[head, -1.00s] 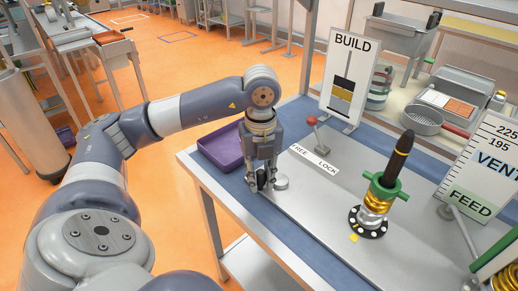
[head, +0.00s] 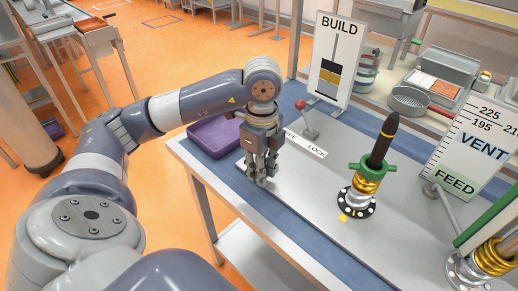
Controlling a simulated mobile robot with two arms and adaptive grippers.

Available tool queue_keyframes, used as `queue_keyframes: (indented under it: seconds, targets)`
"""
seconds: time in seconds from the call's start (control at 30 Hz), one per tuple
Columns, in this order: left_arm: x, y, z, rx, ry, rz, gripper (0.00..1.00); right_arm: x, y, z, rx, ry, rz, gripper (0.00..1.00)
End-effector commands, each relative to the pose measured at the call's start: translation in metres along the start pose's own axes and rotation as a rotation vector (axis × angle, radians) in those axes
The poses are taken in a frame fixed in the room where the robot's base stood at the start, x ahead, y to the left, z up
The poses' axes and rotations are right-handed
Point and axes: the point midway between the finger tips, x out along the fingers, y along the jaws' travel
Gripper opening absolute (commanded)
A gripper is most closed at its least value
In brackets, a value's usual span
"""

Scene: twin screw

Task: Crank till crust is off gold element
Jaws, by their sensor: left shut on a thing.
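My left gripper (head: 262,176) points down at the left of the grey machine plate and is shut on a small part there, apparently the crank knob, mostly hidden by the fingers. The crank's hub is hidden behind the gripper. A gold ringed element (head: 367,184) sits on an upright screw with a green collar (head: 372,167), a black tip (head: 384,140) and a black flange with white dots. A second gold element (head: 493,257) shows at the lower right under a green bar. Whether either carries crust is too small to tell. My right gripper is not in view.
A red-knobbed lever (head: 301,104) stands behind the FREE/LOCK label (head: 308,146). The BUILD board (head: 338,62) stands at the back, the VENT/FEED board (head: 475,150) at the right. A purple tray (head: 214,137) lies left of the plate. The plate's front middle is clear.

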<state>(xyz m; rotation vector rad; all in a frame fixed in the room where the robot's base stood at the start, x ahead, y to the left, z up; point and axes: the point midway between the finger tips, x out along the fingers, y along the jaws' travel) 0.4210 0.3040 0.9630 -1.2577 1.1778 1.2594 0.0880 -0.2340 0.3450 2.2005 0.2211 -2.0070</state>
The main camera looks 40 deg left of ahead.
Motion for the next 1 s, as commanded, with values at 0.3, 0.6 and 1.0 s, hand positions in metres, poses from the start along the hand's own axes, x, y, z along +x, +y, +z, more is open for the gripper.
queue_keyframes:
  seconds: [0.3,0.6,1.0]
  targets:
    - [-0.0016,-0.0017,-0.0011,-0.018,0.002,-0.006,0.00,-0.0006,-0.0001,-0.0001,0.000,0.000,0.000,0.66]
    - [-0.0017,-0.0018,-0.0012,-0.016,0.002,-0.007,0.42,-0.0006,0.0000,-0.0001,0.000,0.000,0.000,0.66]
    - [-0.0013,-0.0011,-0.0010,-0.016,0.001,-0.003,0.43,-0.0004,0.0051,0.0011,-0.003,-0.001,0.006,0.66]
